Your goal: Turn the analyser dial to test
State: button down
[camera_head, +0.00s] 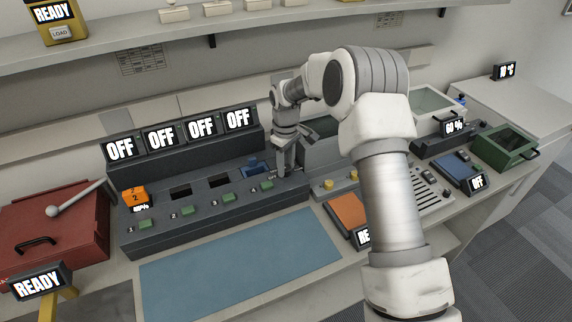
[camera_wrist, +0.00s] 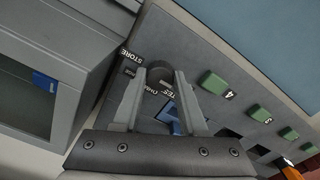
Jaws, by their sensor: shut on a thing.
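The dark analyser console (camera_head: 190,238) stands on the bench with a row of bays and green buttons. My gripper (camera_head: 287,170) reaches down at its right end. In the wrist view, the two fingers (camera_wrist: 160,80) are closed around a dark round dial (camera_wrist: 159,76), gripping it from both sides. Printed labels ring the dial; STORE (camera_wrist: 125,55) and part of TEST (camera_wrist: 168,85) can be read, others are partly covered. The dial's pointer is hidden, so its setting cannot be told. In the head view, the gripper hides the dial.
An orange pack (camera_head: 135,197) sits in the leftmost bay and a blue pack (camera_head: 253,167) in the rightmost. Several displays above read OFF (camera_head: 161,138). A blue mat (camera_head: 240,265) lies in front. A red case (camera_head: 50,225) is left; a grey open-fronted box (camera_wrist: 45,85) is close beside the gripper.

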jog(key=shift+m, duration=0.3)
jog(key=m+b, duration=0.1)
jog(key=m, duration=0.2)
jog(key=shift+m, duration=0.3)
jog(key=m, duration=0.4)
jog(key=shift+r+m, duration=0.1)
jog(key=shift+m, duration=0.2)
jog(key=shift+c, duration=2.2)
grip_release()
notch_tip(320, 180, up, 17)
jog(key=shift+r, duration=0.2)
